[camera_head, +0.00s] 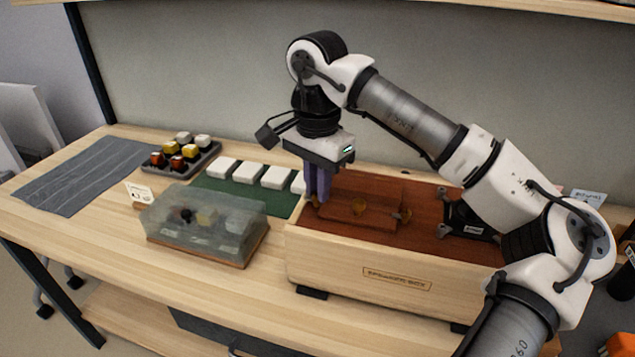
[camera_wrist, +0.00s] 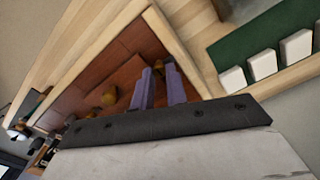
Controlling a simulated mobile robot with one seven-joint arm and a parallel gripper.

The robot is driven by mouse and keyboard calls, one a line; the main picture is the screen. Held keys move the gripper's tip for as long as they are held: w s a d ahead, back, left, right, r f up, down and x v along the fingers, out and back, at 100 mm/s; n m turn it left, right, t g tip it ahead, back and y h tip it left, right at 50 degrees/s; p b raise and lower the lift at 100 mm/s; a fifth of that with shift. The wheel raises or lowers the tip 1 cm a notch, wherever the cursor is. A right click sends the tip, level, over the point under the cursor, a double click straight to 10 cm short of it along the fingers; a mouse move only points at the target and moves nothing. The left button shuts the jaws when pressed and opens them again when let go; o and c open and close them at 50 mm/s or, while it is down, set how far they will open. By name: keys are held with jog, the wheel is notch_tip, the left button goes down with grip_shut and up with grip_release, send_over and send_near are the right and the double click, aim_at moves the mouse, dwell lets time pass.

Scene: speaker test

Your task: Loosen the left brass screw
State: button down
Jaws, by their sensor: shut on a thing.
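The wooden speaker box (camera_head: 340,262) stands on the table with a red-brown panel (camera_head: 380,190) recessed in its top. My gripper (camera_head: 317,200) points down at the left end of the panel, its purple fingers shut on the left brass screw, which is mostly hidden; only a bit of brass shows at the fingertips. A middle brass screw (camera_head: 358,208) and a right brass screw (camera_head: 402,216) sit along the same panel. In the wrist view my gripper's two fingers (camera_wrist: 160,70) reach to the panel, and a brass screw (camera_wrist: 108,98) shows beside them.
A clear-covered case (camera_head: 205,222) stands left of the box. Behind it are white blocks (camera_head: 248,171) on a green mat (camera_head: 240,195) and a tray of coloured knobs (camera_head: 182,152). A black bracket (camera_head: 466,216) lies in the box's right part. A grey mat (camera_head: 80,175) lies far left.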

dwell(0.4)
jog(key=c, duration=1.4)
grip_release()
notch_tip(320, 180, up, 14)
jog(key=shift+p, duration=0.35)
jog(key=shift+f, duration=0.15)
